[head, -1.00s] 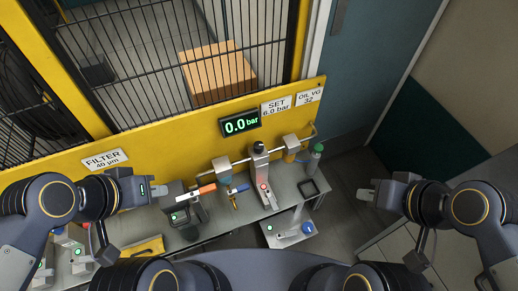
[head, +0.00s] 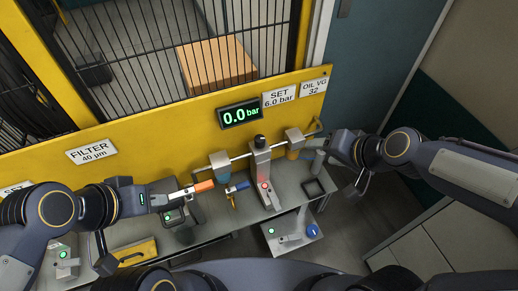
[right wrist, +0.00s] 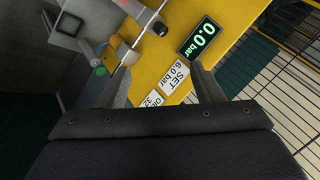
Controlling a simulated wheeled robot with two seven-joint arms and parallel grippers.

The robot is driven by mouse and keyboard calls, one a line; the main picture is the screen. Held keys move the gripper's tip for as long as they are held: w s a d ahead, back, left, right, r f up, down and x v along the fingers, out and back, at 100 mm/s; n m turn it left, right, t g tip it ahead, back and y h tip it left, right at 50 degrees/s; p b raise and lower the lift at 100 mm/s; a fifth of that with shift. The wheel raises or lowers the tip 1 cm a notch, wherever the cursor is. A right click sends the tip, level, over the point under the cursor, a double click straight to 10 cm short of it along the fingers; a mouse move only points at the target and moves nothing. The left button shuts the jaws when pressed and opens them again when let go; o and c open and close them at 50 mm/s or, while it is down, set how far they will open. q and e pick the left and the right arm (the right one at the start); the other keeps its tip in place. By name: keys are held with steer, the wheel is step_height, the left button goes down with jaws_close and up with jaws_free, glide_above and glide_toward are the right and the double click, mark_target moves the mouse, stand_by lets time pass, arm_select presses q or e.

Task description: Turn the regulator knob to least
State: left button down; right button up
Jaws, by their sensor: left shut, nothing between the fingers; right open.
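The regulator is a grey upright unit (head: 262,170) with a black knob (head: 260,142) on top and a red light on its front. In the right wrist view the knob (right wrist: 160,29) shows at the top, beyond the fingertips. The display (head: 240,114) reads 0.0 bar, and a sign (head: 280,96) reads SET 6.0 bar. My right gripper (head: 318,144) is open and empty, to the right of the knob and apart from it. My left gripper (head: 178,197) is shut and empty, close to an orange handle (head: 204,186); whether they touch I cannot tell.
A filter unit (head: 221,164) and an oil unit (head: 293,142) flank the regulator on one pipe. A black square frame (head: 314,189) lies on the bench. The yellow panel (head: 150,135) closes off the back.

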steer(key=w+a+f+m+t+h+b, duration=0.15)
steer(key=w+f+b, duration=0.25)
steer(key=f, duration=0.4)
steer(key=w+a+f+n+h+b, duration=0.1)
steer(key=w+a+f+b, duration=0.25)
steer(key=f, duration=0.55)
steer(key=n+t+h+b, duration=0.3)
steer(key=n+t+b, duration=0.2)
steer(key=t+b, duration=0.6)
glide_toward(260, 144)
steer(key=shift+m+g+y, duration=0.25)
steer(key=shift+g, duration=0.3)
steer(key=w, duration=0.1)
steer(key=w+b, duration=0.1)
steer(key=w, duration=0.2)
steer(key=shift+w+d+r, duration=0.25)
steer(key=shift+d+r, duration=0.05)
steer(key=shift+w+a+r, duration=0.1)
steer(key=shift+a+r, duration=0.05)
arm_select(q)
step_height(260, 144, down, 24)
steer(key=a+b, duration=0.1)
steer(key=b, duration=0.1)
steer(key=shift+r, duration=0.15)
arm_select(e)
steer(key=w, duration=0.7)
steer(key=shift+w+a, duration=0.15)
steer(key=shift+w, duration=0.15)
